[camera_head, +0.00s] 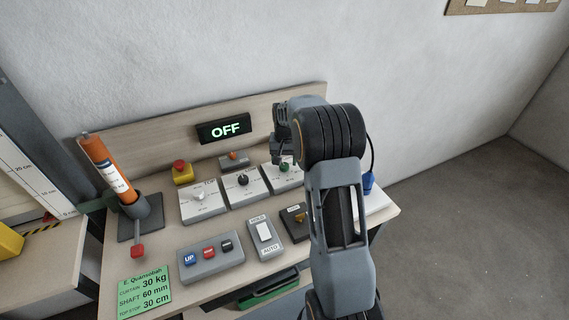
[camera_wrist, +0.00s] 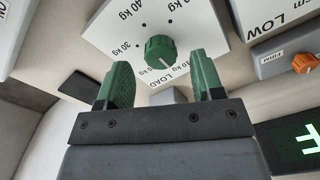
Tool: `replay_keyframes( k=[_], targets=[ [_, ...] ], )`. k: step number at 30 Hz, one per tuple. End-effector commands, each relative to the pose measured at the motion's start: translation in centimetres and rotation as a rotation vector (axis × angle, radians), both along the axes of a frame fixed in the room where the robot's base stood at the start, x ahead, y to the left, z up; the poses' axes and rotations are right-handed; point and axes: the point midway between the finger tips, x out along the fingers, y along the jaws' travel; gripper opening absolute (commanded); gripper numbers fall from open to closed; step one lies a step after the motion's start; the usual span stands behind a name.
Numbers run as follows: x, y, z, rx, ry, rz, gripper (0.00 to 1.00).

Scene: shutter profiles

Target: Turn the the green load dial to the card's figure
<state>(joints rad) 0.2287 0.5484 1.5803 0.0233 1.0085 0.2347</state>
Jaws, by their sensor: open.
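The green load dial (camera_head: 284,167) is on a white plate, the rightmost of three dial plates on the bench. In the wrist view the dial (camera_wrist: 160,51) lies between and beyond the two green fingertips of my gripper (camera_wrist: 162,72). The fingers are open, with a gap on each side of the dial. A pale mark on the dial seems to point toward the LOAD lettering; its exact reading is unclear. Marks for 30 kg and 40 kg show on the plate. In the head view my gripper (camera_head: 282,148) is above the dial. The green card (camera_head: 145,290) reads curtain 30 kg, shaft 60 mm, top stop 30 cm.
Left of the load dial are a black-knob plate (camera_head: 244,186) and a white-knob plate (camera_head: 201,199). An orange-knob box (camera_head: 233,160) and red emergency button (camera_head: 181,172) stand behind. Button box (camera_head: 211,260) and rocker switch (camera_head: 265,235) are in front. The display (camera_head: 224,129) reads OFF.

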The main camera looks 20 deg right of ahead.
Motion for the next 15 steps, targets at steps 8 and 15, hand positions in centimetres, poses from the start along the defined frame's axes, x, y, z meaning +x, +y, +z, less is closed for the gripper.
replay_keyframes(
  k=[8, 15],
  targets=[
    [0.0, 0.1, -2.2, 0.000, 0.001, 0.001, 0.61],
    [0.0, 0.1, -2.5, 0.000, -0.001, 0.001, 0.61]
  ],
)
